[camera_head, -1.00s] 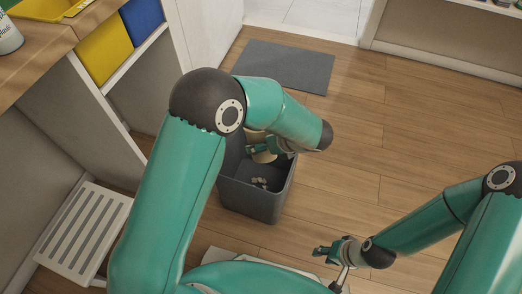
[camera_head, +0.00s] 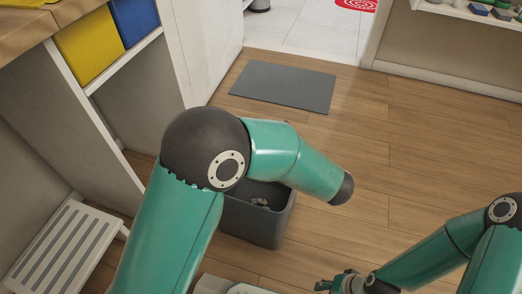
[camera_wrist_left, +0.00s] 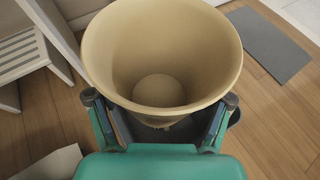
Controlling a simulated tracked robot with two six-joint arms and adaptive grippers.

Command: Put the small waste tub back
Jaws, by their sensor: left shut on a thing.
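The small waste tub (camera_wrist_left: 160,45) is a beige, round, tapered tub, seen from above in the left wrist view, and it looks empty inside. My left gripper (camera_wrist_left: 160,108) is shut on it, one finger on each side. In the head view my left arm hides the tub and the left gripper. A dark grey bin (camera_head: 255,222) stands on the floor below my left forearm, with some small pale scraps (camera_head: 260,202) in it. My right gripper (camera_head: 340,283) is at the bottom edge of the head view, partly cut off, away from the bin.
A grey mat (camera_head: 283,80) lies before a tiled doorway. A white slatted stool (camera_head: 62,248) stands at the lower left beside a shelf unit holding yellow (camera_head: 92,45) and blue (camera_head: 135,18) boxes. The wooden floor (camera_head: 400,150) to the right is clear.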

